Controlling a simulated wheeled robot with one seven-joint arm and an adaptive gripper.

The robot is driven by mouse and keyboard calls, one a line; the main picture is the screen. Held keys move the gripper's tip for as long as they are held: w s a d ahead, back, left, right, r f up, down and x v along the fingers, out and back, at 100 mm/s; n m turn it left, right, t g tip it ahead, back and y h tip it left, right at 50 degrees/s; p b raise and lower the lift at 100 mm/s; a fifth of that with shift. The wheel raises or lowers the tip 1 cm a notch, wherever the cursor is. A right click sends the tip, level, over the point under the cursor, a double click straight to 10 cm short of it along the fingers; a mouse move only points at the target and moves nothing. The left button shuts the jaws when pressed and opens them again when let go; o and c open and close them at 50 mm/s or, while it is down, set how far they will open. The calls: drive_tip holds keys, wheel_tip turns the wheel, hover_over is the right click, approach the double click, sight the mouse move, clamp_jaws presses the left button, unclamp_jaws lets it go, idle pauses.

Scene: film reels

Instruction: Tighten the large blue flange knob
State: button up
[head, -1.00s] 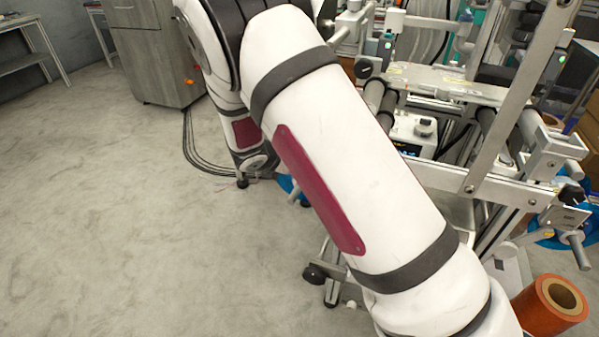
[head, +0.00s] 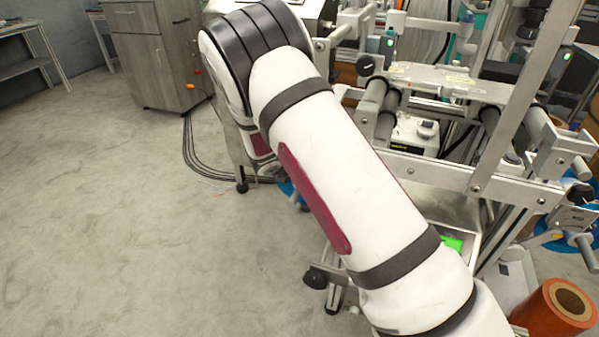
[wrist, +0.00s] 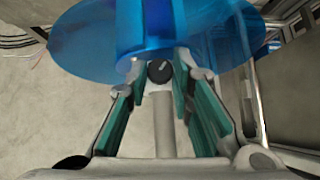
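In the wrist view a large blue flange (wrist: 85,42), a translucent disc with a blue hub (wrist: 150,22), fills the top. A small round black knob (wrist: 160,72) with a white mark shows just below the hub, above a grey shaft (wrist: 165,125). My gripper (wrist: 160,68) has its two teal-padded fingers apart, with the tips on either side of the black knob, close to the hub. Whether the pads touch anything cannot be told. In the head view my arm hides my gripper. Part of a blue flange (head: 577,238) shows at the right.
A metal machine frame with rollers (head: 385,118) stands right of my arm. An orange roll (head: 555,308) stands at the lower right. A black handle (head: 318,278) sticks out below my arm. A grey cabinet (head: 150,60) is at the back left. The floor at left is clear.

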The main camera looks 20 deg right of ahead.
clamp_jaws()
drive_tip(key=shift+r+p, duration=0.1)
drive_tip(key=shift+p, duration=0.3)
drive_tip(key=shift+w+r+m+p, duration=0.15)
drive_tip(key=shift+m+p, duration=0.35)
drive_tip(key=shift+p, duration=0.5)
drive_tip(key=shift+a+m+g+h+p, duration=0.1)
drive_tip(key=shift+m+g+h+p, duration=0.45)
drive_tip(key=shift+p, duration=0.4)
drive_tip(key=shift+w+f+m+g+h, duration=0.1)
drive_tip(key=shift+m+g+h, duration=0.2)
drive_tip(key=shift+m+g, duration=0.25)
drive_tip(key=shift+w+f+m+g+h, duration=0.1)
drive_tip(key=shift+m+g+h, duration=0.2)
drive_tip(key=shift+m, duration=0.4)
drive_tip(key=o, duration=0.8)
unclamp_jaws()
drive_tip(key=shift+c, duration=0.2)
